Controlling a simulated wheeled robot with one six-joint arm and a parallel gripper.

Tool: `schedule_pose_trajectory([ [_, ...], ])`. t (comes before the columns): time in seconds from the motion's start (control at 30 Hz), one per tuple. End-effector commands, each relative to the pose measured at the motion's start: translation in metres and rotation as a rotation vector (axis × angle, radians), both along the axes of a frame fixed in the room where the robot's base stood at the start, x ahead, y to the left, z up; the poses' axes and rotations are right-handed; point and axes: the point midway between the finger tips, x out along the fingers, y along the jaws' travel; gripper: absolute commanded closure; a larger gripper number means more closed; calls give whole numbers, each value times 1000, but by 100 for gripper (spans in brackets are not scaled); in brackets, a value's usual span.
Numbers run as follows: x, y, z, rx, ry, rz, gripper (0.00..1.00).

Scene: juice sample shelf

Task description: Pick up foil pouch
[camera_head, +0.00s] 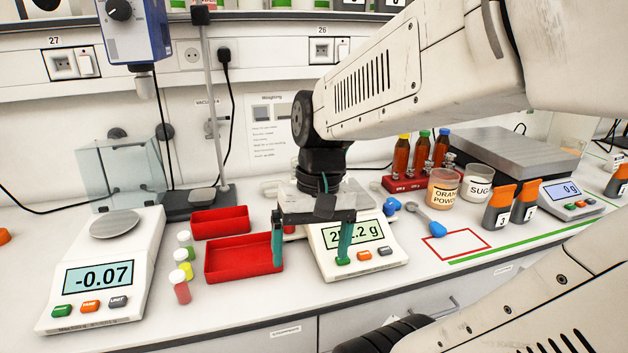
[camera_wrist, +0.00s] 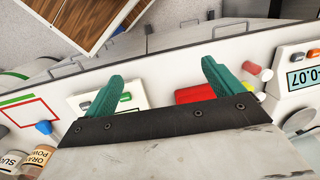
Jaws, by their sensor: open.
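I cannot make out a foil pouch in either view; my gripper and arm hide part of the counter and the middle scale's pan. My gripper (camera_head: 311,240) is open, its two green fingers apart and pointing down, with nothing seen between them. In the head view it is in front of the middle scale (camera_head: 385,257), whose display is partly covered by one finger. The other finger overlaps the right end of the front red tray (camera_head: 225,262).
A left scale (camera_head: 88,278) reads -0.07. Small capped vials (camera_head: 183,264) stand beside the red trays. Right of my gripper are a blue-handled scoop (camera_head: 418,212), orange powder jar (camera_head: 442,190), sugar jar (camera_head: 475,184), bottle rack (camera_head: 405,184) and orange-grey numbered objects (camera_head: 498,208). The red-outlined rectangle (camera_head: 455,246) is empty.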

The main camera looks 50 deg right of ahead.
Motion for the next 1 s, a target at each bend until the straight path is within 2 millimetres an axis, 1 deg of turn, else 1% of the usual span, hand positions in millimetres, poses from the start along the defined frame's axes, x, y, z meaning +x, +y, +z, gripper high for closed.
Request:
schedule_pose_trajectory([
  [0.03, 5, -13, -6, 59, 20, -123, 8],
  [0.17, 23, -45, -15, 235, 34, -463, 8],
  [0.27, 38, -77, -21, 389, 28, -755, 8],
  [0.3, 44, -93, -23, 454, 21, -878, 8],
  [0.37, 51, -119, -26, 558, 8, -1064, 8],
  [0.4, 56, -138, -27, 628, -4, -1186, 8],
  [0.47, 61, -167, -28, 739, -24, -1364, 8],
  [0.5, 64, -187, -28, 814, -38, -1477, 8],
  [0.6, 70, -234, -25, 1001, -72, -1722, 8],
  [0.7, 80, -264, -15, 1153, -97, -1875, 8],
  [0.83, 92, -284, 1, 1300, -101, -1991, 8],
  [0.9, 96, -286, 4, 1338, -87, -2023, 8],
  [1.0, 105, -284, 1, 1348, -68, -2036, 8],
])
